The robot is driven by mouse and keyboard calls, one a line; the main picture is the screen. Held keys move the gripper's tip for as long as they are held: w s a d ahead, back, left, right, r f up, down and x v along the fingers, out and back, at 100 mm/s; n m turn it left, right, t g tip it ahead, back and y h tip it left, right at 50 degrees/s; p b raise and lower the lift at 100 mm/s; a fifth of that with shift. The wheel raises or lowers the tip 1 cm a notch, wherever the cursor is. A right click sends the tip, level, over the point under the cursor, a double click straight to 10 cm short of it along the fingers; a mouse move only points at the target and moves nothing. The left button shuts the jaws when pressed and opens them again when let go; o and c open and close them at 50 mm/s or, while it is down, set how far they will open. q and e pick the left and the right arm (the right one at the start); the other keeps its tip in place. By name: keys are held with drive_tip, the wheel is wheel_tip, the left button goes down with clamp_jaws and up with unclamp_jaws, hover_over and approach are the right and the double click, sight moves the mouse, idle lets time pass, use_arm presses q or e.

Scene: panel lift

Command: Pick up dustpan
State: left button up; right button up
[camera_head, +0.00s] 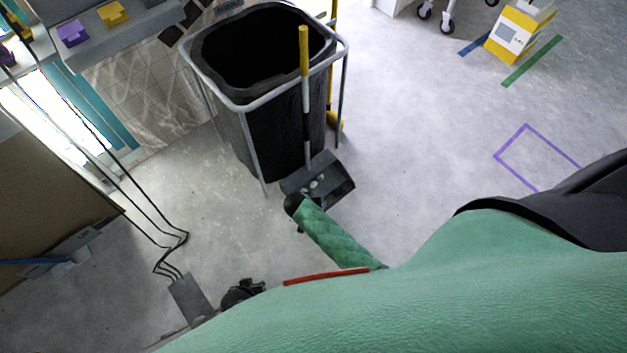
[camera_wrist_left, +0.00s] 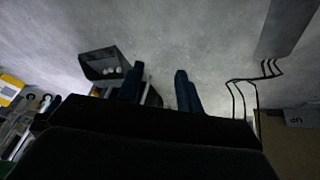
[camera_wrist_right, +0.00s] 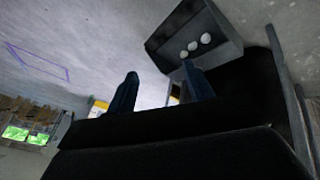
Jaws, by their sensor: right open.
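The dustpan (camera_head: 335,184) is a dark grey scoop on the floor in front of the black bin. A long pole (camera_head: 305,85), yellow, black and white, rises from it along the bin's front. Small white round things lie in the scoop, which also shows in the left wrist view (camera_wrist_left: 96,62) and large in the right wrist view (camera_wrist_right: 222,32). My right gripper (camera_head: 294,204) is beside the scoop's near left edge, its fingers (camera_wrist_right: 160,88) apart and empty; I cannot tell whether it touches. My left gripper (camera_head: 240,292) is lower left, away from the dustpan, with fingers (camera_wrist_left: 158,84) apart and empty.
The black-lined bin (camera_head: 265,130) stands in a grey metal frame directly behind the dustpan. A yellow-and-white box (camera_head: 515,35) stands at upper right. The floor right of the dustpan is clear.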

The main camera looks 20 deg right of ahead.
drive_tip(key=w+r+m+t+h+b, duration=0.15)
drive_tip(key=w+m+h+b, duration=0.35)
drive_tip(key=w, duration=0.9)
drive_tip(key=m+t+h+b, duration=0.2)
drive_tip(key=m+t+b, duration=0.1)
drive_tip(key=b, duration=0.2)
approach(304, 134)
drive_tip(key=f+x, duration=0.1)
drive_tip(key=x, duration=0.3)
drive_tip(key=shift+w+d+g, duration=0.15)
drive_tip(key=shift+w+g, duration=0.1)
drive_tip(key=shift+x, duration=0.8)
drive_tip(key=x, duration=0.2)
drive_tip(key=p+x, duration=0.1)
drive_tip(key=x, duration=0.1)
drive_tip(key=shift+d+r, duration=0.1)
drive_tip(key=shift+r, duration=0.15)
drive_tip(key=shift+w+d+f+y, duration=0.3)
drive_tip(key=shift+d, duration=0.1)
use_arm(q)
drive_tip(key=w+d+f+t+h, duration=0.1)
drive_tip(key=d+f+t, duration=0.1)
drive_tip(key=d, duration=0.4)
drive_tip(key=shift+w+f+t+h, duration=0.4)
drive_tip(key=shift+t, duration=0.1)
use_arm(e)
drive_tip(key=shift+c, duration=0.4)
drive_tip(key=shift+r, duration=0.1)
clamp_jaws()
